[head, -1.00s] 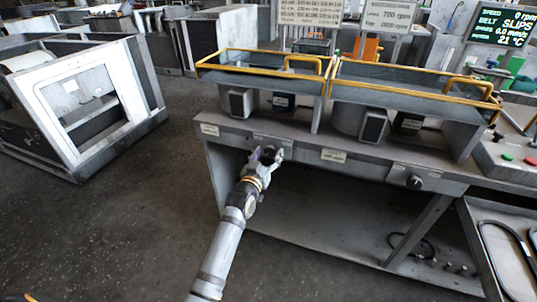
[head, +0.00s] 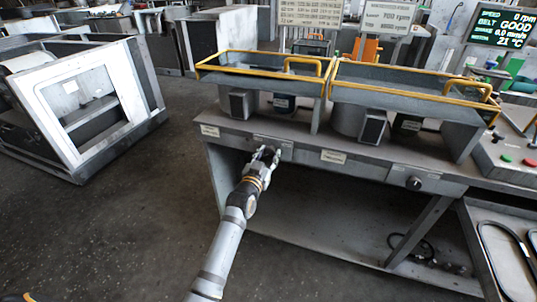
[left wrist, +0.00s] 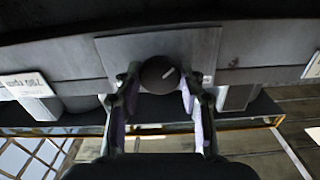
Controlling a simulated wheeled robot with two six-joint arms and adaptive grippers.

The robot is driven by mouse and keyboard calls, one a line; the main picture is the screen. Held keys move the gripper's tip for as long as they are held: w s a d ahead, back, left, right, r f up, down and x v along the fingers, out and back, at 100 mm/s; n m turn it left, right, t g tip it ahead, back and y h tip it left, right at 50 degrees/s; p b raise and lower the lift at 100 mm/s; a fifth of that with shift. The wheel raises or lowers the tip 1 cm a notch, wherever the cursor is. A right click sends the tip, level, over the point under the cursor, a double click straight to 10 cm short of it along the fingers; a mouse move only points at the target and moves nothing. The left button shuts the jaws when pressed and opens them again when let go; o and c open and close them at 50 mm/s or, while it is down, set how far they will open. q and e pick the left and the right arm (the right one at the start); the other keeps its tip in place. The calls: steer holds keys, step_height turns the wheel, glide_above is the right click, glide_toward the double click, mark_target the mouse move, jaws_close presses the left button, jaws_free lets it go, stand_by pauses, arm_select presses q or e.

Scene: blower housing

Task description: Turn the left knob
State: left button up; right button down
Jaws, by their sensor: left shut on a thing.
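The left knob (left wrist: 159,75) is dark and round with a pale pointer line, on a grey plate (left wrist: 205,48) on the bench front. In the left wrist view it sits between my two fingertips, and the pointer leans up and right. My left gripper (head: 267,153) is shut on this knob, which the fingers mostly hide in the head view. The gripper also shows in the left wrist view (left wrist: 160,82), one finger on each side of the knob. My right gripper is not in view.
The right knob (head: 414,183) is on the same bench front (head: 350,172). Yellow-railed housings (head: 265,72) stand above. A screen (head: 502,26) at the top right reads GOOD on its belt line. A white-framed cabinet (head: 95,100) stands left, with open floor between.

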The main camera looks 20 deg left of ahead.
arm_select(q)
steer(key=shift+m, duration=0.3)
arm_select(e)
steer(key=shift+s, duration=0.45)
arm_select(q)
steer(key=o, duration=1.2)
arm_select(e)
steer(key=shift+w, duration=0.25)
arm_select(q)
steer(key=shift+s, duration=0.1)
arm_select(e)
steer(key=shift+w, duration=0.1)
arm_select(q)
steer(key=shift+s+f, duration=0.1)
steer(key=shift+s, duration=0.2)
steer(key=s, duration=1.1)
steer(key=shift+s+a, duration=0.15)
steer(key=shift+a, duration=0.05)
